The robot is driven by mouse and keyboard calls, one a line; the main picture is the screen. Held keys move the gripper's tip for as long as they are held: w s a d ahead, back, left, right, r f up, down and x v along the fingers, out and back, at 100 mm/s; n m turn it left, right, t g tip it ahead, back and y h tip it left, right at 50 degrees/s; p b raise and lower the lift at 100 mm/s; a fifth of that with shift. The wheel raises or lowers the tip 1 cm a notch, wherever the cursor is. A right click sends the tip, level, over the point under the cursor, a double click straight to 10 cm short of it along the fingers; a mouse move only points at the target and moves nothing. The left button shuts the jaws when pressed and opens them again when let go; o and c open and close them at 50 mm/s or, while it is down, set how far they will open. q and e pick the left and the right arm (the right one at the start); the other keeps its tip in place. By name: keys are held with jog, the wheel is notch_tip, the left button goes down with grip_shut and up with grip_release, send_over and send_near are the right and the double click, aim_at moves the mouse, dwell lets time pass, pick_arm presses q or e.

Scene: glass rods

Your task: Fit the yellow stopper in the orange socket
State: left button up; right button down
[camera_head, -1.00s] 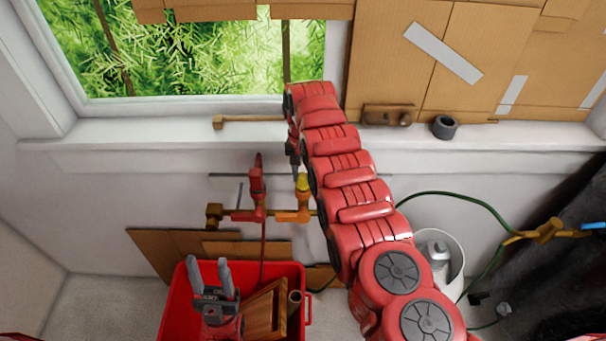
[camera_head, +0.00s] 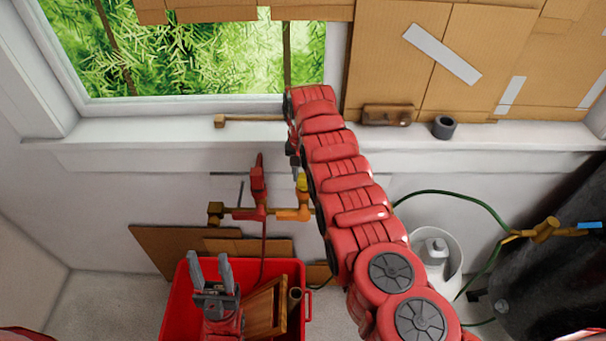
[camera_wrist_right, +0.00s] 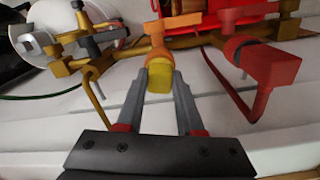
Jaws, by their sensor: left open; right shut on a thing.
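The yellow stopper (camera_head: 302,181) is at the upper end of the orange socket (camera_head: 299,213) on the brass pipe below the window sill. In the right wrist view the stopper (camera_wrist_right: 159,78) is between the fingertips of my right gripper (camera_wrist_right: 164,80), which is shut on it, right against the orange socket (camera_wrist_right: 172,47). I cannot tell how deep it sits in the socket. In the head view my right gripper (camera_head: 297,172) points down and is partly hidden by my right arm. My left gripper (camera_head: 210,271) is open and empty above the red crate, fingers up.
A red valve (camera_head: 258,185) stands on the pipe left of the socket. The red crate (camera_head: 177,305) below holds a wooden piece (camera_head: 266,310). A white bucket (camera_head: 458,250) with a bottle, a green hose (camera_head: 440,194) and a brass fitting (camera_head: 545,232) lie right of my arm.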

aim_at(302, 176)
dwell(0.4)
jog(key=shift+f+b, duration=0.55)
jog(key=shift+b, duration=0.05)
jog(key=c, duration=0.8)
grip_release()
jog(key=shift+r, duration=0.1)
jog(key=shift+r+p, duration=0.3)
jog(key=shift+r, duration=3.5)
notch_tip(302, 176, up, 3)
jog(key=shift+r, duration=0.1)
